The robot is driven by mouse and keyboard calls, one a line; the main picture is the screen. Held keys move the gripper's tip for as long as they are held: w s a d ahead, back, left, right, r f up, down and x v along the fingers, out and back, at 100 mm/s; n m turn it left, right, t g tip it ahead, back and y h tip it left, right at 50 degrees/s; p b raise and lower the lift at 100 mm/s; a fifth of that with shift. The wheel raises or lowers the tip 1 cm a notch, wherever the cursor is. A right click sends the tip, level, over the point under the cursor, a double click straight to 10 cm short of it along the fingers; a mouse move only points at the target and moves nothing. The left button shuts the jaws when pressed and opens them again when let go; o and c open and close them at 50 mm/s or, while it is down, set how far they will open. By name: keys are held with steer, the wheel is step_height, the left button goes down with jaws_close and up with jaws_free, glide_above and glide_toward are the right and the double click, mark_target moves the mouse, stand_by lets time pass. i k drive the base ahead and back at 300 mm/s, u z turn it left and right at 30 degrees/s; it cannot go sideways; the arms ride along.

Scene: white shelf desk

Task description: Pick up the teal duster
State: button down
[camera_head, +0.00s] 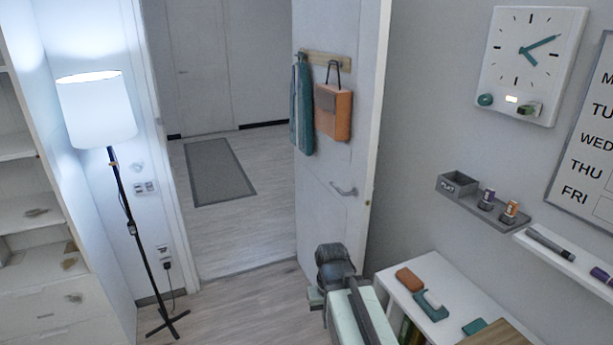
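A low white shelf desk (405,297) stands at the bottom right. On it lie a teal piece with a pale part (431,306) and, nearer, a flat teal block (474,327). I cannot tell which of these is the teal duster. My arm, pale green and dark grey, shows at the bottom centre, just left of the desk. Its fingers cannot be made out, so I cannot tell whether my gripper is open or shut. Nothing is visibly held.
An orange-brown block (409,279) lies beside the teal piece. A brown board (497,334) covers the desk's near part. A wall ledge (484,208) and marker shelf (570,258) hang above. The open door (342,190) stands behind; a lamp (97,110) is left. Floor between is clear.

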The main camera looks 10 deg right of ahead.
mark_target(434, 308)
steer(key=u, duration=0.05)
steer(key=i, duration=0.6)
